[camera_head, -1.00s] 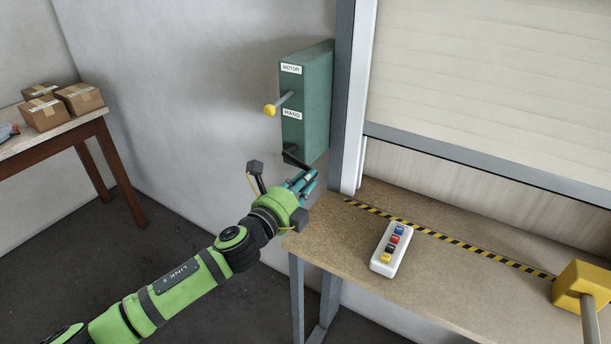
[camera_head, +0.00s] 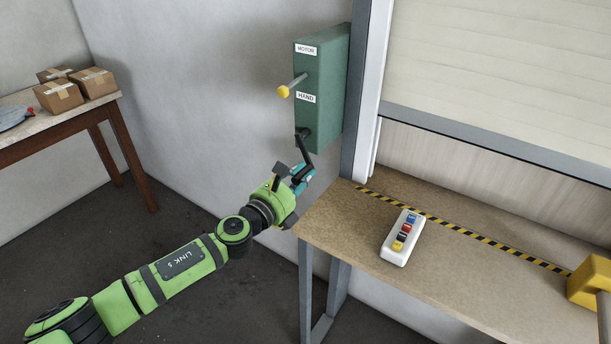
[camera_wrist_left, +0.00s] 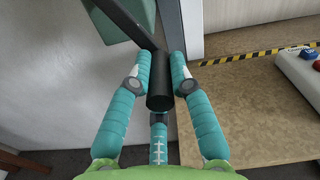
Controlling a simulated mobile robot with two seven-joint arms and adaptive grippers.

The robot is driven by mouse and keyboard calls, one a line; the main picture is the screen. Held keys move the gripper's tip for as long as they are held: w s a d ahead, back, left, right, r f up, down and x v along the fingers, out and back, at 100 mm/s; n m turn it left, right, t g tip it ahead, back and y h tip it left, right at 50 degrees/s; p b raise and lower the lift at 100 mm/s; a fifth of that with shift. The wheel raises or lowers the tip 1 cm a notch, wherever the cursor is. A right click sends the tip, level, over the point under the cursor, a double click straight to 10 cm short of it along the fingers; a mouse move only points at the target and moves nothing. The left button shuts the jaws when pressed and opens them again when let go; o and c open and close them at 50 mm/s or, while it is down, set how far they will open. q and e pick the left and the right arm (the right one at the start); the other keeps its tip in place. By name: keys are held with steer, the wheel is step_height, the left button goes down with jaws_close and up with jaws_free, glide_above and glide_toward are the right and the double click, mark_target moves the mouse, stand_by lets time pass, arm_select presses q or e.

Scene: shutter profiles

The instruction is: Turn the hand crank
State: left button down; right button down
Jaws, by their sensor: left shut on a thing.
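The hand crank (camera_head: 303,145) is a dark arm on the lower part of the green box (camera_head: 326,85), hanging down and slightly right. In the left wrist view its black cylindrical handle (camera_wrist_left: 160,97) sits between the teal fingers. My left gripper (camera_head: 301,178) is shut on this handle, below the box; the fingers also show close up in the left wrist view (camera_wrist_left: 160,82). The box carries MOTOR and HAND labels and a lever with a yellow knob (camera_head: 283,92) beside the HAND label. My right gripper is not in view.
The shutter (camera_head: 490,70) is at the right, its bottom edge above the wooden bench (camera_head: 340,225). A white button box (camera_head: 402,238) lies on the bench near a striped strip. A yellow block (camera_head: 590,282) stands at the far right. A table with cartons (camera_head: 60,95) is at the left.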

arm_select(q)
steer(key=shift+w+a+r+m, duration=0.1)
steer(key=shift+w+a+m, duration=0.15)
steer(key=shift+m, duration=0.15)
steer(key=c, duration=1.1)
jaws_free()
steer(key=shift+s, duration=0.2)
steer(key=shift+s+a, duration=0.25)
steer(key=v, duration=1.1)
